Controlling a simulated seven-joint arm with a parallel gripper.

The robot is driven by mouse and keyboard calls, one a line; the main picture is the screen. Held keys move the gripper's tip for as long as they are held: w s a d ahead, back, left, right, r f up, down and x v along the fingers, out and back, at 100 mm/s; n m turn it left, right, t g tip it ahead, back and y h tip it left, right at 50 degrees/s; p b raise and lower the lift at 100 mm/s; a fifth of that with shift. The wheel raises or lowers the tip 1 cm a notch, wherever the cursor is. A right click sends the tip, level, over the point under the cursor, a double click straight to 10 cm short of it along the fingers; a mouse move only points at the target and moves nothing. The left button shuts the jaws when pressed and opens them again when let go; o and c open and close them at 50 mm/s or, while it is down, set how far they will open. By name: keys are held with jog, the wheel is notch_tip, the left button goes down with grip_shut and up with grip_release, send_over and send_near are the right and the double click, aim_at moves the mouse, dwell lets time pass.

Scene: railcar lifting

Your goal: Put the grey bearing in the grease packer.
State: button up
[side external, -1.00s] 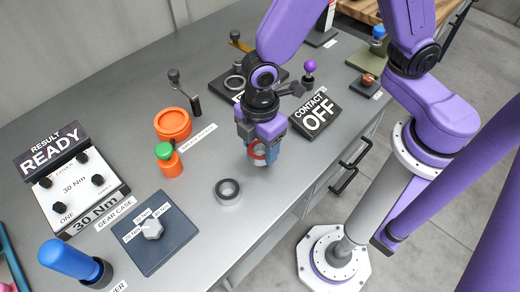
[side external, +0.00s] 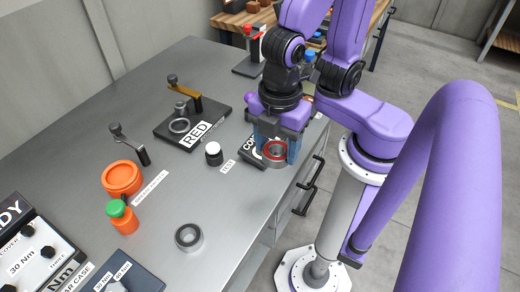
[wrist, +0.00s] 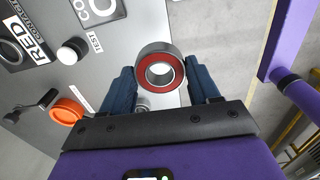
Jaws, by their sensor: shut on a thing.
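My gripper (side external: 277,152) is shut on a bearing with a grey outer ring and a red face (side external: 268,158). In the wrist view the held red-faced bearing (wrist: 142,70) sits between the two blue fingertips, its bore facing the camera. It is held at the bench's front edge, in front of the CONTACT board. Another bearing, plain grey (side external: 179,238), lies flat and loose on the bench, well away from my gripper.
A dark plate marked RED (side external: 195,134) carries a ring and an amber lever. A white button with a black base (side external: 213,153) stands by a TEST label. The CONTACT board (side external: 250,150) is partly hidden by my gripper. A green-topped orange bottle (side external: 122,215) stands before the pot.

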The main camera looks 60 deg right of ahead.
jog(key=shift+s+d+r, duration=0.2)
jog(key=shift+s+d, duration=0.05)
jog(key=shift+s, duration=0.05)
